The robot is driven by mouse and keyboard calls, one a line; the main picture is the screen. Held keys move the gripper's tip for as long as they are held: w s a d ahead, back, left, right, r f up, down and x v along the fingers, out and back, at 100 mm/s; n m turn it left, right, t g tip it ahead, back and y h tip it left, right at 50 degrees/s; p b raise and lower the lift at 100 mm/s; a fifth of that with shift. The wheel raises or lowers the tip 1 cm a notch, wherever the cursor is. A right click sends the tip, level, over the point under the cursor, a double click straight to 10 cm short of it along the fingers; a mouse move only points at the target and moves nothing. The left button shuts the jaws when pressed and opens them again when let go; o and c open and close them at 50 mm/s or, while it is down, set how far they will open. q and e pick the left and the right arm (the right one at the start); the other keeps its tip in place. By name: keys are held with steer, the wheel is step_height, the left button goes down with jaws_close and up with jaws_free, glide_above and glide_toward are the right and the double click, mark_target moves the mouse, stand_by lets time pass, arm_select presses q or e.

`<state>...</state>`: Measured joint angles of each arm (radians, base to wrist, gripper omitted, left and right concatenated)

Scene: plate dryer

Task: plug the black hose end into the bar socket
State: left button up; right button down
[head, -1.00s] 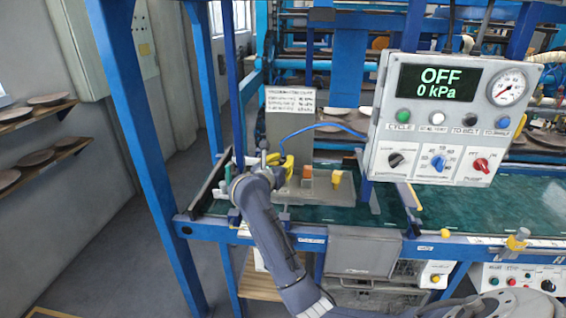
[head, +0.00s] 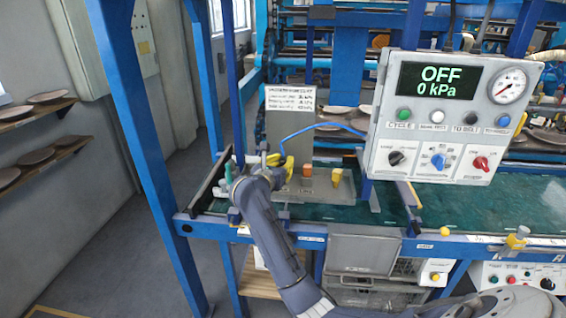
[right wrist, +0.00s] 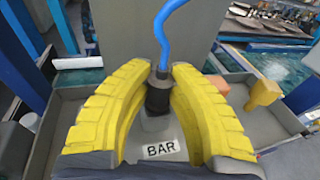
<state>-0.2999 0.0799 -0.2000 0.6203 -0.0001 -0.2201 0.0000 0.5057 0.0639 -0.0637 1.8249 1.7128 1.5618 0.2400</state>
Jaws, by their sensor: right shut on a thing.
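The black hose end (right wrist: 158,95) stands about upright between the yellow fingers of my right gripper (right wrist: 160,82) in the right wrist view. A blue hose (right wrist: 163,42) rises from its top. The fingers are shut on it. The white BAR label (right wrist: 161,149) is on grey metal just in front of it. The bar socket's opening is hidden, so I cannot tell whether the hose end is in it. In the head view my right gripper (head: 284,166) is at the grey tray, and the blue hose (head: 300,133) arches behind it. My left gripper is not in view.
An orange block (head: 307,170) and a yellow knob (head: 338,174) stand right of the gripper in the grey tray (head: 325,193). A grey box with a placard (head: 290,99) stands behind. The control panel (head: 450,120) reads OFF, 0 kPa. A blue post (head: 140,130) rises at left.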

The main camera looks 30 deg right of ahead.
steer(key=shift+f, duration=0.1)
steer(key=c, duration=1.2)
jaws_free()
steer(key=shift+a, duration=0.1)
steer(key=v, duration=1.2)
